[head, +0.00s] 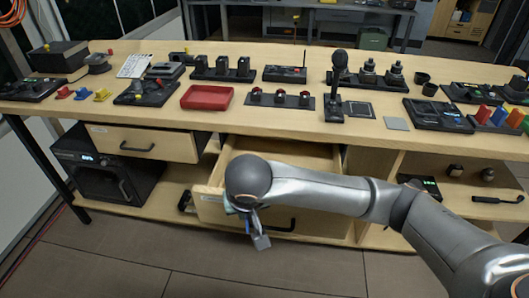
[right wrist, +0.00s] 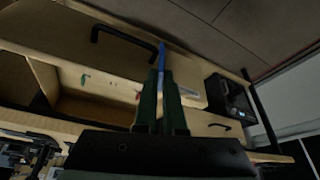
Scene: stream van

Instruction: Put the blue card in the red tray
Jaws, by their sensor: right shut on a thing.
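The red tray (head: 207,97) lies on the bench top, left of centre in the head view, and looks empty. My right gripper (head: 261,241) hangs in front of the open middle drawer, below the bench top. In the right wrist view its two dark fingers (right wrist: 162,80) are shut on the blue card (right wrist: 162,55), which shows as a thin blue strip seen edge-on. In the head view my own wrist and arm hide much of the drawer, and the card is hard to make out. My left gripper is not in view.
The middle drawer (head: 208,207) stands open under the bench (head: 235,53); the left drawer (head: 143,143) also sticks out. A black strip with red buttons (head: 280,98) is right of the tray, a controller (head: 144,92) left of it. The microphone (head: 337,85) stands tall farther right.

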